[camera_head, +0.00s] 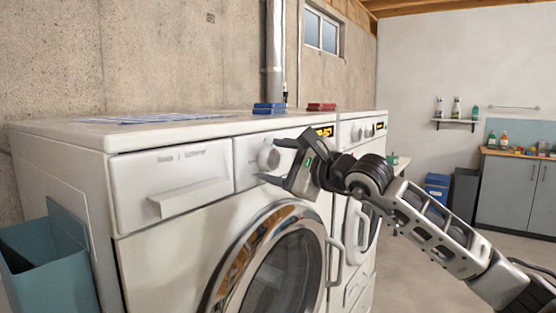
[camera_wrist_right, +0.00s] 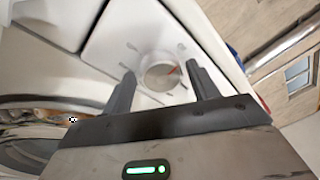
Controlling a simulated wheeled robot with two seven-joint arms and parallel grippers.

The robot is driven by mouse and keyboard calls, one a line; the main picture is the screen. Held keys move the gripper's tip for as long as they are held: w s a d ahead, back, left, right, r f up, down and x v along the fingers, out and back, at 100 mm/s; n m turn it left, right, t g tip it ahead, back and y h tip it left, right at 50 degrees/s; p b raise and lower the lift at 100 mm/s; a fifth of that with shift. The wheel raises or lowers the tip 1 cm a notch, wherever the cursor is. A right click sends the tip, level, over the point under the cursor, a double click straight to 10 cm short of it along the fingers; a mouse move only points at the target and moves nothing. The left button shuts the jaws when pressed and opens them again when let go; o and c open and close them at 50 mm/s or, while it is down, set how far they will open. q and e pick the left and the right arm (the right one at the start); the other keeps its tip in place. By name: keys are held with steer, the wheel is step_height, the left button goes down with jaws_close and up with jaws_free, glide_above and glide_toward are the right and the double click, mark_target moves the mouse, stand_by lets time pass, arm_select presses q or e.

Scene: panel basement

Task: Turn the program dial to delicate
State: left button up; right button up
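The program dial (camera_head: 268,158) is a round light knob on the white front panel of the near washing machine (camera_head: 180,245). My right gripper (camera_head: 270,160) is in front of the panel. Its fingers (camera_wrist_right: 158,88) are apart, one on each side of the dial, with gaps visible between them and the knob. I cannot read any program label, delicate included. My left gripper is in neither view.
The detergent drawer (camera_head: 188,200) is left of the dial, and an orange display (camera_head: 323,131) is to its right. The round door (camera_head: 275,270) is below. Blue (camera_head: 269,108) and red (camera_head: 321,107) items lie on top. A teal bin (camera_head: 50,265) stands at the left.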

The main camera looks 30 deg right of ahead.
steer(key=c, duration=0.6)
steer(key=shift+m, duration=0.3)
